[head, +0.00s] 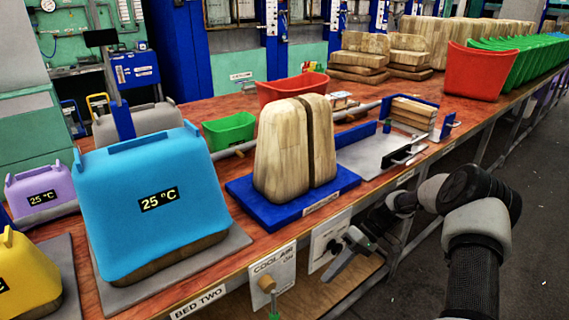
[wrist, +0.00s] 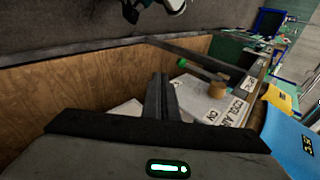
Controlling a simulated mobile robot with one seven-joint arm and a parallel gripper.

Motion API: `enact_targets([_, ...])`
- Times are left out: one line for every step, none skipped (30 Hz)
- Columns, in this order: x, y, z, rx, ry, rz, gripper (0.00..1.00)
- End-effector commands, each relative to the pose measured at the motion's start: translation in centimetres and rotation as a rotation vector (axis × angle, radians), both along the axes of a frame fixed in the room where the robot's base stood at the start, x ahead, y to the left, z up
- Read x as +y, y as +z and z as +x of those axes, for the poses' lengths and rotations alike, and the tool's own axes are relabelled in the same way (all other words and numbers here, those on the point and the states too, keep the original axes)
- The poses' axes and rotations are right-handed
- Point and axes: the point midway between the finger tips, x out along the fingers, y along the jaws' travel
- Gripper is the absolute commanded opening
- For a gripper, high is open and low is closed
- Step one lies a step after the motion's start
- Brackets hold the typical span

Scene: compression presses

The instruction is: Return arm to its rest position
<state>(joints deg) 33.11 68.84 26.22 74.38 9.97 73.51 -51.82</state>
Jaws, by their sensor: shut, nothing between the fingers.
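My gripper (head: 347,256) is low in front of the bench's front edge in the head view, beside the panels under the bench top. It is shut and empty. In the wrist view its two fingers (wrist: 162,95) are together, pointing toward the wooden bench side and a white label panel. My arm comes in from the lower right of the head view, bent at the elbow, over the floor in front of the bench.
The wooden bench (head: 235,268) runs diagonally. On it are a blue cover (head: 145,215) marked 25 °C, wood blocks on a blue base (head: 262,212), and red (head: 480,72) and green bins. A knob (head: 267,284) juts from the front panel. The right floor is clear.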

Motion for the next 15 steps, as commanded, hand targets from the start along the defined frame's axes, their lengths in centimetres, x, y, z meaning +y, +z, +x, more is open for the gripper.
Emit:
enact_targets([0.1,2.5,0.1,-0.014,0.015,-0.063,0.0])
enact_targets([0.1,3.9,0.0,-0.02,0.019,-0.103,0.0])
enact_targets([0.1,5.6,-0.2,-0.027,0.02,-0.16,0.0])
enact_targets([0.2,7.0,-0.4,-0.033,0.019,-0.2,0.0])
enact_targets([0.2,8.3,-0.7,-0.039,0.016,-0.24,0.0])
enact_targets([0.3,10.0,-1.0,-0.051,0.007,-0.292,0.0])
enact_targets([0.3,11.4,-1.4,-0.061,0.002,-0.329,0.0])
enact_targets([0.3,12.7,-1.7,-0.072,-0.007,-0.367,0.0])
enact_targets([0.4,14.4,-2.3,-0.09,-0.02,-0.414,0.0])
enact_targets([0.4,15.7,-2.8,-0.102,-0.034,-0.449,0.0])
enact_targets([0.5,16.9,-3.3,-0.116,-0.047,-0.481,0.0])
enact_targets([0.6,18.5,-4.0,-0.136,-0.069,-0.523,0.0])
enact_targets([0.6,19.7,-4.6,-0.152,-0.085,-0.552,0.0])
enact_targets([0.7,20.9,-5.2,-0.171,-0.103,-0.58,0.0])
enact_targets([0.7,22.4,-6.1,-0.194,-0.13,-0.615,0.0])
